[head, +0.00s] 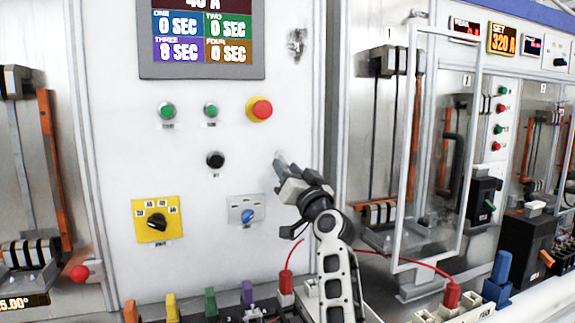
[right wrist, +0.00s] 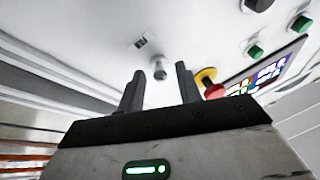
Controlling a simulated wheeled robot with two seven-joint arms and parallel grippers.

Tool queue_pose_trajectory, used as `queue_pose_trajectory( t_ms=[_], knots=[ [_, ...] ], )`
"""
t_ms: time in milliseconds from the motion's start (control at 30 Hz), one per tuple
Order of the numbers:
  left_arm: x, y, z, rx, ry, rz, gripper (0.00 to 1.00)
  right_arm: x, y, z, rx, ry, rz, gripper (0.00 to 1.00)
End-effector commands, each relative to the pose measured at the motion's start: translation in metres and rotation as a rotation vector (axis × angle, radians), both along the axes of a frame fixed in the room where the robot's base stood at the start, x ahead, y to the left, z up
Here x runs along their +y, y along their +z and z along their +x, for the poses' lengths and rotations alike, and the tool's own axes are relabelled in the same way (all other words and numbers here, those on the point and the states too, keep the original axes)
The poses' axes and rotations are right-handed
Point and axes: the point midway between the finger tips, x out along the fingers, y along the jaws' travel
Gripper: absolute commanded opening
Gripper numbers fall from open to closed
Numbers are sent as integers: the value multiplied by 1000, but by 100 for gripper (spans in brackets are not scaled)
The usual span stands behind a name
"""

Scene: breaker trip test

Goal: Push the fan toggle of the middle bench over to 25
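The middle bench's white panel (head: 110,130) fills the left and centre of the head view. In the right wrist view, a small metal toggle (right wrist: 159,66) stands out from this panel beside a small dark label (right wrist: 140,42); its lettering is too small to read. My right gripper (head: 281,163) is at the panel's right side, below the red button. Its two fingers (right wrist: 160,82) are apart, and the toggle shows in the gap between their tips; contact cannot be told. In the head view the gripper mostly hides the toggle. My left gripper is not in view.
A red emergency button (head: 260,109) on a yellow ring is close above the right gripper. A black knob (head: 215,160), a blue knob (head: 247,216) and a yellow dial plate (head: 157,220) are on the panel. A clear framed door (head: 399,200) stands right of my arm.

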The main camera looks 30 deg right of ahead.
Motion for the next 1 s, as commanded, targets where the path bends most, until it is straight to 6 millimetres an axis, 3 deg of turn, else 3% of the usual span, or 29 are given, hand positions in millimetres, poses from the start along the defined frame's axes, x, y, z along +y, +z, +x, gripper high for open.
queue_pose_trajectory(
  t_ms=[367, 500, 533, 1000],
  knots=[
    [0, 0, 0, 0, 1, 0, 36, -1, 2, 7, 0, 0, 0, 35],
    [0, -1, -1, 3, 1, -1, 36, -1, 2, 6, 0, 0, 1, 1],
    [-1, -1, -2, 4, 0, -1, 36, -1, 2, 6, 0, 0, 1, 0],
    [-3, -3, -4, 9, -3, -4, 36, 0, 7, 4, 75, -1, 18, 0]
  ],
)
